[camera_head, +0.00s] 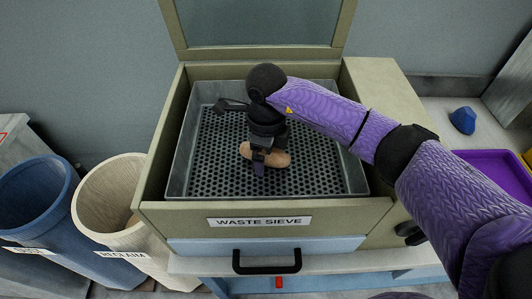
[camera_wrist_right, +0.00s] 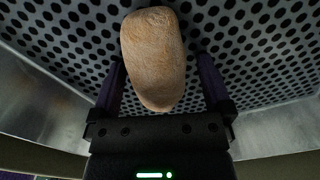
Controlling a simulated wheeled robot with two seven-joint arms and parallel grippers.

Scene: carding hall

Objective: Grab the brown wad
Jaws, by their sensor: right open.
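The brown wad (camera_head: 275,158) is a tan, rounded oblong lump lying on the perforated floor of the waste sieve (camera_head: 205,150). My right gripper (camera_head: 262,165) reaches down into the sieve over the wad and partly hides it in the head view. In the right wrist view the wad (camera_wrist_right: 153,60) shows large, between the two purple fingers of my right gripper (camera_wrist_right: 162,75). The fingers stand apart, with a gap on each side of the wad. Whether the fingertips reach below it is hard to tell. My left gripper is not in view.
The sieve's metal walls and the olive box rim (camera_head: 160,210) surround the gripper; a raised lid (camera_head: 180,30) stands behind. A blue bin (camera_head: 40,200) and a cream bin (camera_head: 105,200) stand at left. A blue lump (camera_head: 463,120) and a purple tray (camera_head: 495,170) are at right.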

